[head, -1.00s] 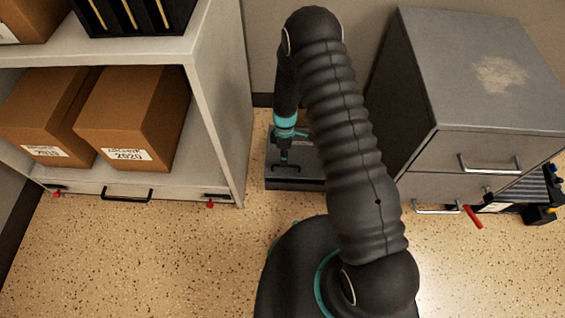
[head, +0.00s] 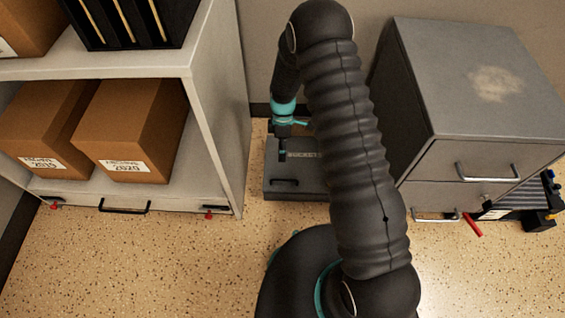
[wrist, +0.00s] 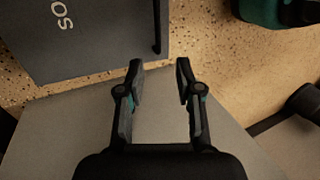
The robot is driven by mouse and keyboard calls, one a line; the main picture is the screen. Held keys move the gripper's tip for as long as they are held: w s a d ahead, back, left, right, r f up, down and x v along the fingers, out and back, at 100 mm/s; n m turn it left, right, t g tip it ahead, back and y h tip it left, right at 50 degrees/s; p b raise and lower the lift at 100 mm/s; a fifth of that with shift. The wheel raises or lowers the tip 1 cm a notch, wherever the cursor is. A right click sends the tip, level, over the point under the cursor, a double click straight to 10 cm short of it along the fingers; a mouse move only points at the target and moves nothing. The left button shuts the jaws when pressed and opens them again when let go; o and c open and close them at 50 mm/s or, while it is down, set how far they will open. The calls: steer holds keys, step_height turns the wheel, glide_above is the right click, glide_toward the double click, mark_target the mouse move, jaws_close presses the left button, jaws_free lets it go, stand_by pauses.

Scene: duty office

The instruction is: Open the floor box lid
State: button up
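The floor box (head: 310,190) is a low grey box on the floor between the shelf unit and the cabinet. Its lid looks shut and flat, with light lettering partly hidden by my arm. A dark bar handle (head: 285,182) lies near the lid's front edge. In the wrist view, the box (wrist: 90,50) fills the upper left, and its handle (wrist: 157,25) shows along the right edge. My gripper (wrist: 159,68) is open and empty, its fingertips short of the handle in that picture. In the head view, my gripper (head: 283,150) hangs over the back part of the lid.
A shelf unit (head: 215,110) with cardboard boxes (head: 130,130) stands close on the left. A grey drawer cabinet (head: 425,100) stands on the right, with dark equipment (head: 520,205) and a red-handled item (head: 472,225) beside it. The speckled floor (head: 150,265) in front is clear.

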steer(key=shift+v, duration=2.05)
